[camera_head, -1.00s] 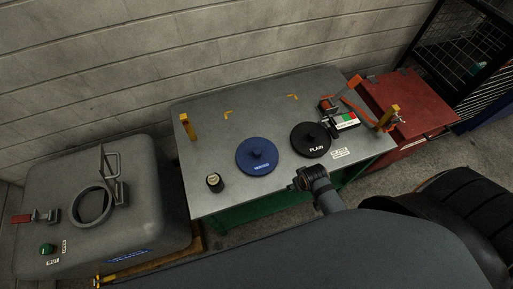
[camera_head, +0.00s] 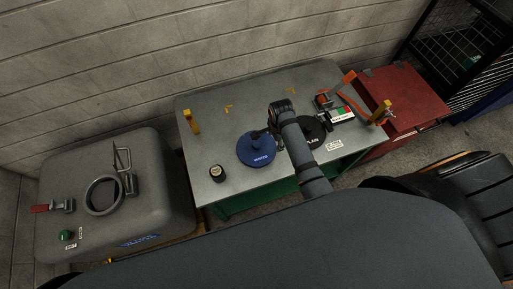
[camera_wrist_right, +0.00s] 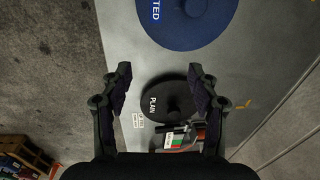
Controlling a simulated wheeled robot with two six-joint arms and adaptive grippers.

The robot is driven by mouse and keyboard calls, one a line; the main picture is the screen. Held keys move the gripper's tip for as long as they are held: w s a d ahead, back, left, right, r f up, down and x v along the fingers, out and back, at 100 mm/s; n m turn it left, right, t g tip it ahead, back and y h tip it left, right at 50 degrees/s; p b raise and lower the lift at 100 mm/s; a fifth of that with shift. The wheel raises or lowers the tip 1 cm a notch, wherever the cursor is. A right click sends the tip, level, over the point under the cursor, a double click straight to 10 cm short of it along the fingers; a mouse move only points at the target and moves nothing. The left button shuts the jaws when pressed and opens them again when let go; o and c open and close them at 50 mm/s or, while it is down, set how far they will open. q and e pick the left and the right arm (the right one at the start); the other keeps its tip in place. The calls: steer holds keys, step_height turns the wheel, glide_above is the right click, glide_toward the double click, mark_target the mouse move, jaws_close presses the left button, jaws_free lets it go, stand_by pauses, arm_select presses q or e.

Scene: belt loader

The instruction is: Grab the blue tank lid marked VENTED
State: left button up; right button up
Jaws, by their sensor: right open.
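The blue lid (camera_head: 247,153) lies flat on the grey bench, a round disc with a raised knob and a white-lettered label. In the right wrist view the blue lid (camera_wrist_right: 205,32) is at the top, partly cut off, with "TED" readable. My right gripper (camera_wrist_right: 160,74) is open and empty. Its fingertips are short of the blue lid in that view, with the black PLAIN lid (camera_wrist_right: 160,88) showing between the fingers. In the head view my right gripper (camera_head: 270,130) is beside the blue lid's right edge, largely hidden by its wrist. My left gripper is out of view.
The black lid (camera_head: 318,127) is partly behind my right arm. A grey tank (camera_head: 150,195) with an open round port (camera_head: 104,195) stands left; a red cabinet (camera_head: 405,95) right.

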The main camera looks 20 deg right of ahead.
mark_target(256, 144)
steer(key=w+a+m, duration=0.1)
steer(key=m, duration=0.1)
steer(key=w+a+f+m, duration=0.1)
steer(key=w+a+m, duration=0.1)
steer(key=w+a+f+m+g, duration=0.1)
steer(key=w+m, duration=0.1)
steer(key=shift+w+a+m, duration=0.1)
steer(key=shift+a+m, duration=0.2)
steer(key=shift+a, duration=0.1)
steer(key=shift+w+a+f+m, duration=0.15)
steer(key=shift+a+m, duration=0.15)
steer(key=shift+m, duration=0.2)
step_height(256, 144, down, 5)
steer(key=b, duration=0.5)
steer(key=shift+b, duration=0.35)
steer(key=f+b, duration=0.3)
steer(key=b, duration=0.2)
steer(key=f+b, duration=0.2)
steer(key=shift+w+a+f, duration=0.2)
steer(key=shift+w+f, duration=0.15)
steer(key=shift+r, duration=0.25)
steer(key=shift+s, duration=0.1)
steer(key=shift+c, duration=0.8)
jaws_close()
